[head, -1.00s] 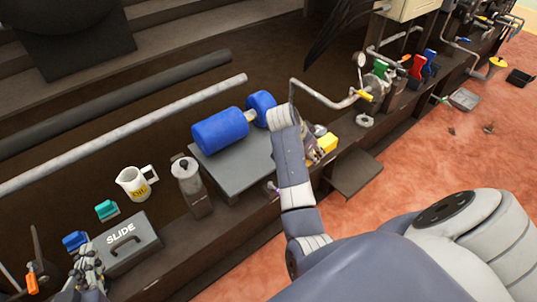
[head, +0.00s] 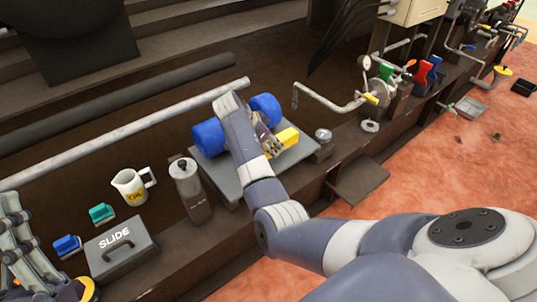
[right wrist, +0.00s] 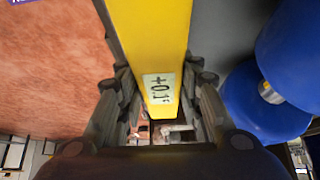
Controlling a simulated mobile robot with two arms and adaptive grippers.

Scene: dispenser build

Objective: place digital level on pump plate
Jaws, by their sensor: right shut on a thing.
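The yellow digital level (head: 286,138) is held in my right gripper (head: 266,136). In the right wrist view, the level (right wrist: 150,30) runs between the two fingers, with a display reading "+0.1". It is over or beside the right part of the grey pump plate (head: 222,179), near the blue pump (head: 209,138). The grey plate surface (right wrist: 228,30) and blue cylinders (right wrist: 293,60) lie right of the level in that view. Whether the level touches the plate is unclear. My left gripper (head: 22,240) is at the left edge, partly cut off, its jaws unclear.
A grey canister (head: 188,185), an oil jug (head: 130,187), a teal block (head: 102,213), a blue block (head: 67,245) and a SLIDE box (head: 120,250) stand left of the plate. A small round jar (head: 323,135) and piping with valves (head: 372,98) are to the right.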

